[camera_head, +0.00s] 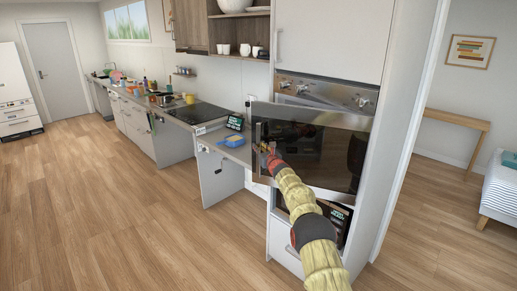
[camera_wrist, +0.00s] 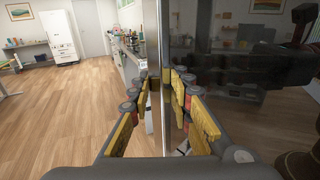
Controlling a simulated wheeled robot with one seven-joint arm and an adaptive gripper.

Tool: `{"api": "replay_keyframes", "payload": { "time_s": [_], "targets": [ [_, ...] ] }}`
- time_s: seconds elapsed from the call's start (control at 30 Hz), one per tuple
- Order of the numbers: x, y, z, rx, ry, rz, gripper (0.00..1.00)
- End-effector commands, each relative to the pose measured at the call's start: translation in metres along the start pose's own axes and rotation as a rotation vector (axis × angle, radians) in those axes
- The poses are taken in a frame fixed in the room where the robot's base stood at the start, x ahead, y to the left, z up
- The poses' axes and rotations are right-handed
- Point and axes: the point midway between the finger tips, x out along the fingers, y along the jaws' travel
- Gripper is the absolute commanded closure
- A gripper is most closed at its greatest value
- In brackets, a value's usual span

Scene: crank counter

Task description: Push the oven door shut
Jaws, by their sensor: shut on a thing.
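The oven door (camera_head: 325,155) is a dark glass panel with a metal frame on the tall white cabinet. It stands ajar, its left edge swung out from the cabinet front. My gripper (camera_head: 267,154) is at that left edge. In the wrist view, the door (camera_wrist: 210,60) fills the right half, and its upright metal edge runs between the two fingers of my gripper (camera_wrist: 160,88). One finger is on each side, shut on the door edge. The exact contact is partly hidden by the fingers.
The oven control panel (camera_head: 325,95) with knobs is above the door. A counter with a black cooktop (camera_head: 200,113) and a blue item (camera_head: 232,141) stands to the left. A white drawer (camera_head: 285,240) is below. The wooden floor (camera_head: 130,225) in front is clear.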

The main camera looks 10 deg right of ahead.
Motion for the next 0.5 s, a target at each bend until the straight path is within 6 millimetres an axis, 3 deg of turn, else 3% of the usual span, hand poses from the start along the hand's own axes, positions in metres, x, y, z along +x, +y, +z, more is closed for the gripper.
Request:
{"api": "replay_keyframes", "payload": {
  "time_s": [0.3,0.33,0.5],
  "targets": [
    [0.0001,0.0004,-0.0013,-0.001,0.001,0.001,1.00],
    [0.0001,0.0004,-0.0014,-0.001,0.001,0.001,0.79],
    [0.0000,0.0003,-0.0010,-0.001,0.001,0.001,0.70]
  ]
}}
